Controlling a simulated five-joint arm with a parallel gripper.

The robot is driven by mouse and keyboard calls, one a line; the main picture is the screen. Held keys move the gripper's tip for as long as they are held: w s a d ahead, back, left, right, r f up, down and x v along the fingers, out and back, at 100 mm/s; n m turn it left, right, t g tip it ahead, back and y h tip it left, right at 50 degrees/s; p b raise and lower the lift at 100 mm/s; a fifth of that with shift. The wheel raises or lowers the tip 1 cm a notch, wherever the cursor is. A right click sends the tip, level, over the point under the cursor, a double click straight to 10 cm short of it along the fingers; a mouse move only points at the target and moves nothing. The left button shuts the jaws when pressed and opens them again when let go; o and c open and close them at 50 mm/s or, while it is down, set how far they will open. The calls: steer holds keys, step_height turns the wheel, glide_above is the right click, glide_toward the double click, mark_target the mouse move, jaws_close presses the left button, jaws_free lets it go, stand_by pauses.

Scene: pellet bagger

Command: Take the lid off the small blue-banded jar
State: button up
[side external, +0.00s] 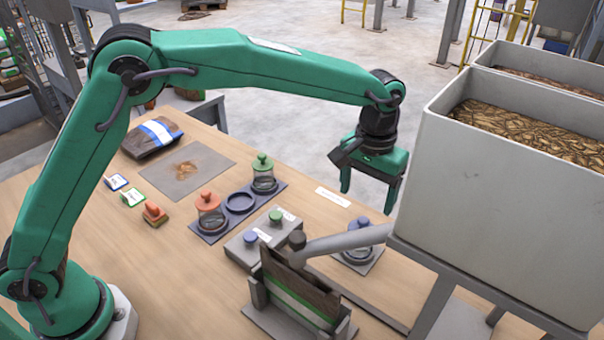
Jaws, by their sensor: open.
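A small clear jar (359,255) with a blue knobbed lid (363,222) stands on a grey pad right of the table's middle. A grey spout crosses in front of it and hides its middle, so I cannot make out a band clearly. The lid appears to be on it. My gripper (368,198) is open and empty, pointing down, above the jar in the picture and apart from it.
A dark rack (220,228) holds an orange-lidded jar (209,222), an empty ring and a green-lidded jar (264,185). A grey block (240,254) bears green and blue knobs. A hopper (480,190) with its spout (345,241) crowds the right. A bag stands in a front holder.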

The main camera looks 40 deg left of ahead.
mark_target(363, 219)
steer(key=shift+f, duration=0.1)
steer(key=shift+f, duration=1.2)
steer(key=shift+f, duration=0.15)
steer(key=shift+w+f, duration=0.1)
steer(key=shift+f, duration=2.35)
steer(key=shift+c, duration=0.5)
steer(key=c, duration=0.9)
